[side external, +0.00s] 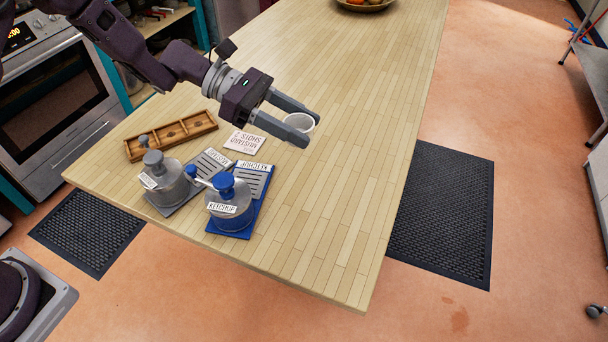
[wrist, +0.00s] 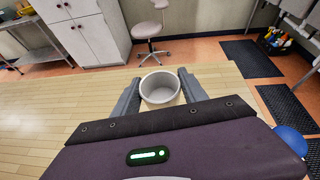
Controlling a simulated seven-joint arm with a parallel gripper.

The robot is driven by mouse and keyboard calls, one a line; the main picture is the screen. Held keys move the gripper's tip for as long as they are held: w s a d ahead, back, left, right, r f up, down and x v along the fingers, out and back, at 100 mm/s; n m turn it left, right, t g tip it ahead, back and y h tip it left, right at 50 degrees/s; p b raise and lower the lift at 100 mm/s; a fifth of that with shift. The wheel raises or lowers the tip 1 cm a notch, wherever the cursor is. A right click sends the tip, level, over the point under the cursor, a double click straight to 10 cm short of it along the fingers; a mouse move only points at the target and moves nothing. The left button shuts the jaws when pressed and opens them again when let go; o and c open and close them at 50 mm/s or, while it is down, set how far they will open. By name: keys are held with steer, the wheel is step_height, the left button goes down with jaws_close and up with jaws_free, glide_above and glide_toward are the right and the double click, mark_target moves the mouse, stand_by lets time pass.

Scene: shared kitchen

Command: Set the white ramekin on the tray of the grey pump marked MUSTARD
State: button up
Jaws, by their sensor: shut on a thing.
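The white ramekin (side external: 300,122) is held between the fingers of my gripper (side external: 297,124), above the wooden table to the right of the pumps. In the wrist view the ramekin (wrist: 160,87) is upright and looks empty, between the two fingertips (wrist: 160,92). The grey pump (side external: 164,180) stands at the table's left front. Its slatted tray (side external: 211,165), labelled MUSTARD, reaches out behind and right of it. My gripper is to the right of this tray and apart from it.
A blue pump (side external: 231,206) marked KETCHUP, with its own slatted tray (side external: 252,180), stands right of the grey one. A divided wooden box (side external: 171,135) and a pink MUSTARD SHOTS card (side external: 244,142) lie behind. The table's right side (side external: 350,170) is clear.

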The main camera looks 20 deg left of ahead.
mark_target(305, 177)
steer(key=shift+d, duration=0.65)
step_height(305, 177, down, 10)
steer(key=shift+r, duration=0.15)
steer(key=shift+f, duration=0.2)
steer(key=o, duration=1.4)
